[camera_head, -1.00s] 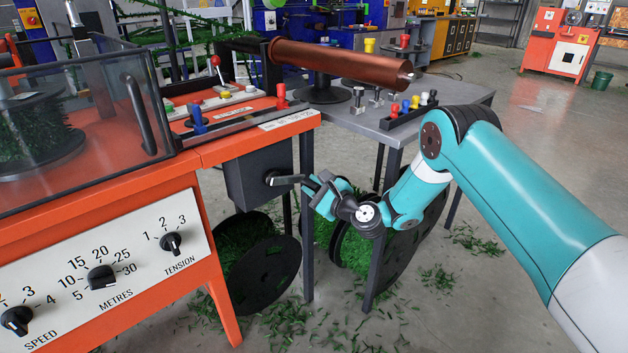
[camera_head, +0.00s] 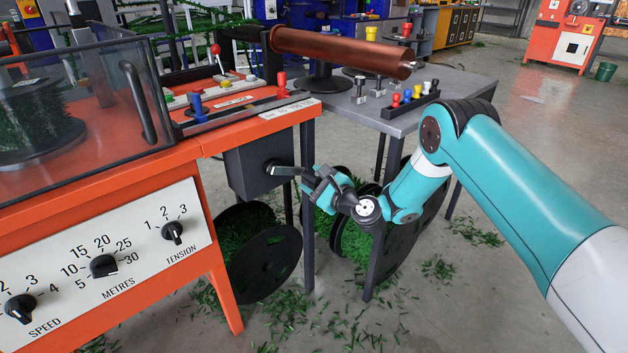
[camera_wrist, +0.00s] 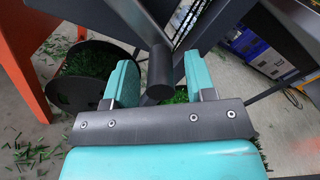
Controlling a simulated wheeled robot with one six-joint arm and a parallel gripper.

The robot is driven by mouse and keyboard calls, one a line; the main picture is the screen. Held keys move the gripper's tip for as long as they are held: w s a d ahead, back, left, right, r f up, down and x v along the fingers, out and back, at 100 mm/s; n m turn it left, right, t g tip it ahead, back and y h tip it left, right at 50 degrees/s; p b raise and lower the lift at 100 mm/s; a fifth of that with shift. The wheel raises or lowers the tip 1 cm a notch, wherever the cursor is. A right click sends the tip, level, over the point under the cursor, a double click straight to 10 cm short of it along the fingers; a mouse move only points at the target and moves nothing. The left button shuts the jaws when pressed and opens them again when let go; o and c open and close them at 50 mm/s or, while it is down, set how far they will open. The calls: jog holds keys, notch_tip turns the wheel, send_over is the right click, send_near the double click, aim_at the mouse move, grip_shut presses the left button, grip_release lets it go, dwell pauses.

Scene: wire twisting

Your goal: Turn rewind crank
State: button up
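The rewind crank sticks out from a dark grey box (camera_head: 258,167) on the end of the orange machine. Its dark crank arm (camera_head: 289,171) points right toward my gripper (camera_head: 322,184). In the wrist view, the crank's dark round handle (camera_wrist: 160,72) lies between the two teal fingers of my gripper (camera_wrist: 159,84). The fingers are apart, with a visible gap on each side of the handle. I cannot tell how deep the handle reaches between them. In the head view the handle is mostly hidden by my gripper.
A grey table (camera_head: 455,90) with a copper-coloured roller (camera_head: 340,52) stands behind my gripper; its legs are close by. Spools of green wire (camera_head: 268,262) stand below. Green clippings litter the floor. The control panel (camera_head: 120,262) is at left. Open floor lies right.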

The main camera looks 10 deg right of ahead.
jog(key=shift+r, duration=0.1)
jog(key=b+v, duration=1.7)
jog(key=b, duration=0.4)
jog(key=shift+s+d, duration=0.15)
dwell(1.1)
